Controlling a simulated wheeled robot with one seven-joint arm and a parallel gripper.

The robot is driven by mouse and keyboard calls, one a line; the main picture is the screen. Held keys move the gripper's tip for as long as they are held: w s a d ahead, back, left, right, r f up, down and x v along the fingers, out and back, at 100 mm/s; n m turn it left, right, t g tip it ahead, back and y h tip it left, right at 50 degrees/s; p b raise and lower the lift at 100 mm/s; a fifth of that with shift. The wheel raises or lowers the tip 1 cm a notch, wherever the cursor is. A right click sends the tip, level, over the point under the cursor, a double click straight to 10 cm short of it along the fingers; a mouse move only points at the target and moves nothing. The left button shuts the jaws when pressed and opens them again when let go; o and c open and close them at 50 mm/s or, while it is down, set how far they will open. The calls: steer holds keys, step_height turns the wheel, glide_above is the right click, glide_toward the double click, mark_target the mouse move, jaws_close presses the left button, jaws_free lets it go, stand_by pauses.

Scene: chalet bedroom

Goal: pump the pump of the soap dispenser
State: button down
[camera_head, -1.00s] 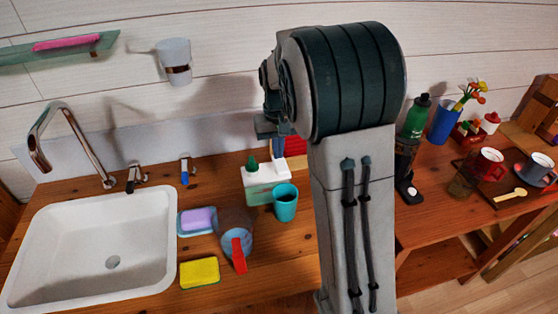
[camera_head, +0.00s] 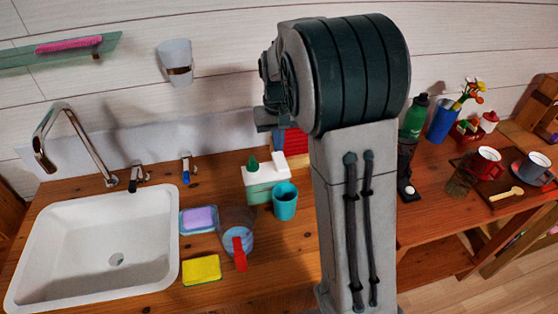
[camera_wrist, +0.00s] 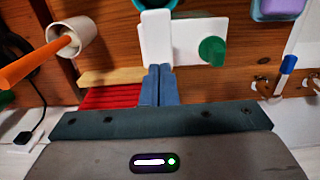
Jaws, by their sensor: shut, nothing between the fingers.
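The soap dispenser (camera_head: 259,195) stands on the wooden counter right of the sink. It has a pale green body, a white top, a green cone-shaped knob (camera_head: 252,162) and a white upright piece (camera_head: 280,163) at its right. In the wrist view, the white piece (camera_wrist: 155,38) lies just beyond my fingertips, with the green knob (camera_wrist: 212,50) to the right. My gripper (camera_wrist: 160,70) is shut and empty, its blue-grey fingers together at the white piece's edge. Whether they touch it I cannot tell.
A teal cup (camera_head: 285,204) stands close in front of the dispenser. A blue cup with a red handle (camera_head: 239,251), a yellow sponge (camera_head: 202,269) and a soap dish (camera_head: 187,229) lie to the left, beside the sink (camera_head: 55,248). A red striped thing (camera_head: 293,142) is behind.

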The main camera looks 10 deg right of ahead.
steer(key=shift+f, duration=0.1)
steer(key=shift+f+b, duration=1.05)
steer(key=shift+f, duration=0.35)
steer(key=shift+r, duration=0.1)
steer(key=shift+r+p, duration=1.15)
steer(key=shift+r, duration=0.3)
steer(key=shift+r+p, duration=1.9)
steer(key=shift+r, duration=0.55)
